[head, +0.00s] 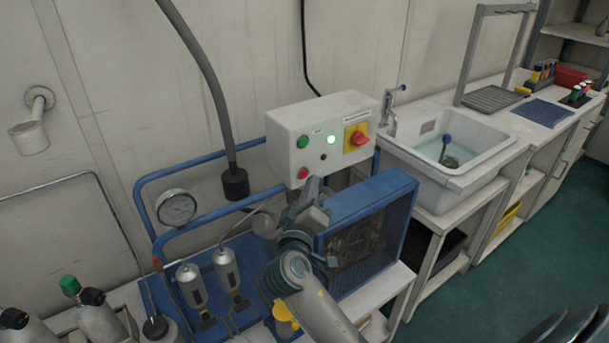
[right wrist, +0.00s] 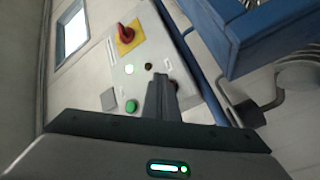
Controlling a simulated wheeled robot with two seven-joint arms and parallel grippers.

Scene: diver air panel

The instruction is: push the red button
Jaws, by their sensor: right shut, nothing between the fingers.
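The red button (head: 303,173) sits at the lower left of the front of a white control box (head: 283,150). My right gripper (head: 314,187) is shut and empty, its tips just below and to the right of the red button; I cannot tell whether they touch it. In the right wrist view the closed fingers (right wrist: 161,86) point at the box face (right wrist: 118,76), and I do not see the red button there; the fingers may hide it. My left gripper is not in view.
The box also bears a green button (head: 303,142), a lit lamp (head: 331,140) and a red-and-yellow rotary switch (head: 357,139). A blue caged unit (head: 372,215) stands right beside my right gripper. Blue pipes and a gauge (head: 177,207) are at left, a sink (head: 450,147) at right.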

